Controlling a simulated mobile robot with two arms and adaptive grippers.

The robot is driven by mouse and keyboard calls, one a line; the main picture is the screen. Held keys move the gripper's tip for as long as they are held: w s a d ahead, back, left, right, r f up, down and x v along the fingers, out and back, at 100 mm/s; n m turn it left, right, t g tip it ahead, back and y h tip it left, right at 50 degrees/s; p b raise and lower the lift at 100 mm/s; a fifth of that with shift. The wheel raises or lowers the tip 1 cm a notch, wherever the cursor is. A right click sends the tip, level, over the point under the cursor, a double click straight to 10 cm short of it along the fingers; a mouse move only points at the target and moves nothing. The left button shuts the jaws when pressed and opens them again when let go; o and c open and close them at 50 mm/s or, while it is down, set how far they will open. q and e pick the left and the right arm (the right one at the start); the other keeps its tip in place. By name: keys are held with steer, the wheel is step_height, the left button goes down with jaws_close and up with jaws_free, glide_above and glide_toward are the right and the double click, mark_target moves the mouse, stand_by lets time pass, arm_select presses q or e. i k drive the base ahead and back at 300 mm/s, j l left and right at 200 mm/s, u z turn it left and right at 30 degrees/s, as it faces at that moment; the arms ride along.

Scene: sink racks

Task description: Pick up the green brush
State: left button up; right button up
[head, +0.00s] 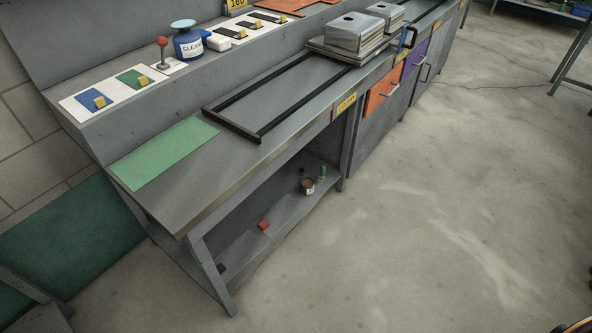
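I cannot clearly make out a green brush. A small green upright item (321,173) stands on the lower shelf under the bench, at its right end; it is too small to tell whether it is the brush. A brown cup-like container (308,185) stands just left of it, with a small dark item behind. Neither of my grippers can be made out in this view.
The grey bench (190,200) carries a flat green mat (163,153), a black rail frame (232,125) and metal boxes (355,32). A red block (263,225) lies on the lower shelf (240,250). A blue CLEAN bottle (187,46) stands on the ledge. The right floor is open.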

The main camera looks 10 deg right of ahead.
mark_target(323, 175)
steer(key=i+l+u, duration=0.15)
steer(key=l, duration=0.15)
steer(key=i+l+u, duration=0.1)
steer(key=l, duration=0.25)
steer(key=i+l+u, duration=0.15)
steer(key=l, duration=0.2)
steer(key=i+l+u, duration=0.15)
steer(key=l, duration=0.2)
steer(key=i+l+u, duration=0.15)
steer(key=l, duration=0.25)
